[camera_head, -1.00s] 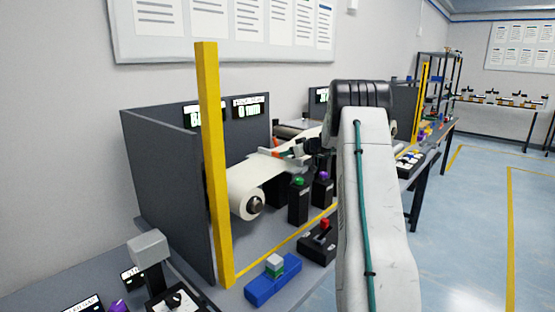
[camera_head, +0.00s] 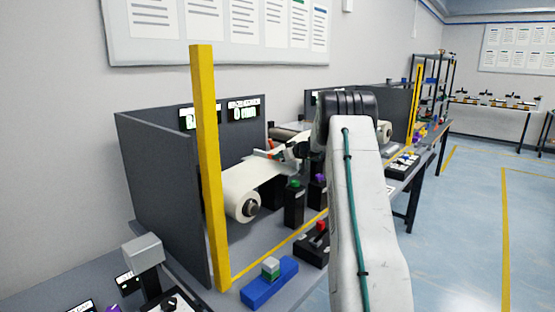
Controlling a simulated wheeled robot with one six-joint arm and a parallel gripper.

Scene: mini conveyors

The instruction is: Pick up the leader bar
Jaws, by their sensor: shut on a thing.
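A small light grey bar-like piece (camera_head: 281,153), which looks like the leader bar, is at the far end of a white web (camera_head: 248,172) that comes off a white roll (camera_head: 240,193). Orange parts stand beside it. My dark gripper (camera_head: 300,150) is at the right end of this piece and shut on it. The gripper is small in view and partly hidden behind my own arm, so the fingertips and the exact grasp are not clear.
A yellow post (camera_head: 210,165) and dark panels (camera_head: 165,195) stand left of the roll. A green-button box (camera_head: 293,203), a purple-button box (camera_head: 317,190), a red-switch box (camera_head: 313,246) and a blue block (camera_head: 269,284) stand in front. Floor at right is clear.

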